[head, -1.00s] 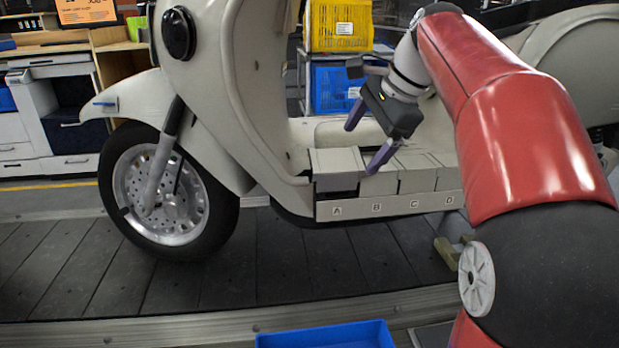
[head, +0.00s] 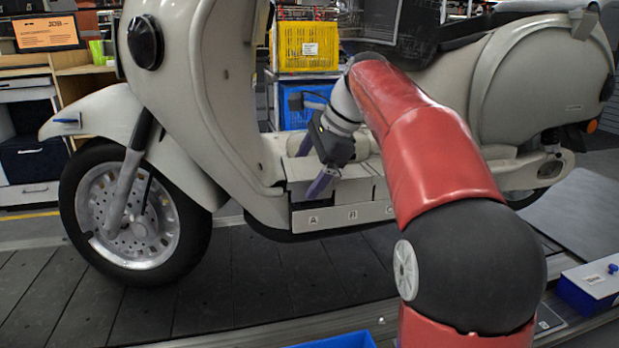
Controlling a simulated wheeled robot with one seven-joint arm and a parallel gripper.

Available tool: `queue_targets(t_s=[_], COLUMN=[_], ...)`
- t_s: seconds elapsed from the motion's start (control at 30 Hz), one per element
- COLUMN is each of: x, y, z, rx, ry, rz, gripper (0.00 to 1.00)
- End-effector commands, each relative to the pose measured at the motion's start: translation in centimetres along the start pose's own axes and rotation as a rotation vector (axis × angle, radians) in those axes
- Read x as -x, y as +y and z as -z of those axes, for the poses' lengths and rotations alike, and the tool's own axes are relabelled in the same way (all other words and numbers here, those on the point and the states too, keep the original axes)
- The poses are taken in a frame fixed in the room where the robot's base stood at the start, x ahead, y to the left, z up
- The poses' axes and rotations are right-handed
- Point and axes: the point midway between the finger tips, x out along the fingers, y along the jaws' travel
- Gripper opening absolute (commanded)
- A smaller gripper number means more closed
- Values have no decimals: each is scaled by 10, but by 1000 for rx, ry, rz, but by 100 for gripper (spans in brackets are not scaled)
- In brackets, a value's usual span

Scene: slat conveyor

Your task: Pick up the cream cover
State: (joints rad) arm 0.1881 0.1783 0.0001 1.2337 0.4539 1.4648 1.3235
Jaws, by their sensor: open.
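A row of cream covers sits on the scooter's footboard, above a strip (head: 343,216) lettered A, B and C. The leftmost cover (head: 298,168) is over place A, with a darker front below it. Another cream cover (head: 355,189) is to its right, partly hidden by my arm. I cannot tell which one the task means. My gripper (head: 312,167) is open and empty, with purple fingers, over places A and B. One finger hangs in front of the boundary between A and B. Whether it touches a cover cannot be told.
The cream scooter (head: 215,90) stands on the dark slat conveyor (head: 250,275). A yellow crate (head: 306,48) above a blue crate (head: 296,112) is behind it. A blue tray (head: 345,341) is at the bottom edge, and a blue box (head: 590,290) at right.

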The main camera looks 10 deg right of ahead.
Motion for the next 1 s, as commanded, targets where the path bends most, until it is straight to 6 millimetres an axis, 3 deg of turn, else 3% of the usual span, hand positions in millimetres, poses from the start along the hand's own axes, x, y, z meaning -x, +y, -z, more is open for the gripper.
queue_targets(t_s=[0.13, 0.5, 0.57, 0.83, 1.0], x=[0, 1, 1, 4, 18], y=[0, 0, 0, -2, -8], z=[0, 0, 0, -1, -7], rx=[0, 1, 1, 1, 2], ry=[0, 0, 0, 0, 0], rz=[0, -1, 0, 0, 1], gripper=[85, 37, 32, 32, 32])
